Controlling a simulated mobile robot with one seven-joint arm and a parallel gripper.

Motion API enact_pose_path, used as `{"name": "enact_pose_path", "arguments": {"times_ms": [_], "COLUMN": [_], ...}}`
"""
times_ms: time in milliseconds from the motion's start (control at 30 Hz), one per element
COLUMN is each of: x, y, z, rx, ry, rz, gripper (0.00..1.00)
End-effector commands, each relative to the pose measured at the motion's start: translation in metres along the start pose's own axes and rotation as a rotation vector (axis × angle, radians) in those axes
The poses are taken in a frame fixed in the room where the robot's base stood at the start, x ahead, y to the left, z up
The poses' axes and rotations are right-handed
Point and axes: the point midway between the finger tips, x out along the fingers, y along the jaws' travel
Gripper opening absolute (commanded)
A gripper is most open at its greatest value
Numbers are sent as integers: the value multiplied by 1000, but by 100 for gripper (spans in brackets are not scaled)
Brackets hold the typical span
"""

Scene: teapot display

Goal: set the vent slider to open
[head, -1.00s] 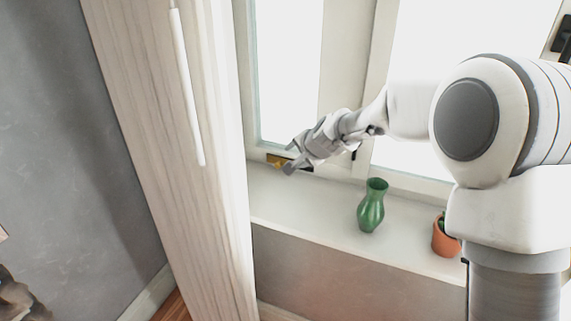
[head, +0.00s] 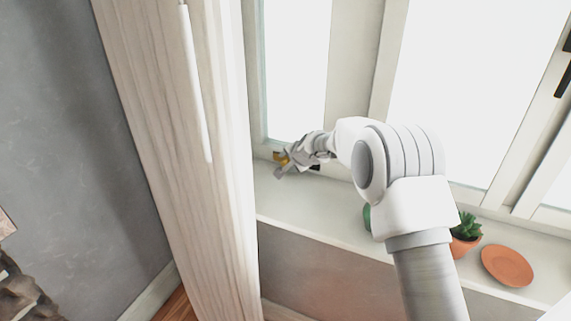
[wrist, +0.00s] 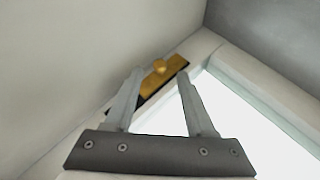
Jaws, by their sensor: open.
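The vent slider is a yellow-brass plate (wrist: 163,80) with a small round knob (wrist: 159,66), set on a dark strip along the bottom of the window frame. In the head view the brass plate (head: 281,157) shows at the left end of the strip, partly covered by my gripper (head: 279,168). In the wrist view my gripper (wrist: 161,73) is open and empty. The knob appears between its two fingertips, apart from both; I cannot tell how far beyond them it lies. The dark strip (head: 315,167) shows again right of the gripper.
The pale sill (head: 310,215) is clear below the gripper. A green vase (head: 367,217) is mostly hidden behind my arm. A potted plant (head: 465,236) and a terracotta saucer (head: 507,266) stand farther right. A tall wooden cabinet (head: 165,130) borders the window on the left.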

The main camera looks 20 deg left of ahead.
Motion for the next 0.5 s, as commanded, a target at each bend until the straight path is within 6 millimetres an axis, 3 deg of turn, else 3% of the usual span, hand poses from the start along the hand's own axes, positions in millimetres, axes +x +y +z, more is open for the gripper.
{"name": "enact_pose_path", "arguments": {"times_ms": [200, 500], "x": [25, 34], "y": [1, 0], "z": [0, 0], "rx": [0, -1], "ry": [0, 0], "rz": [1, 0], "gripper": [55, 55]}}
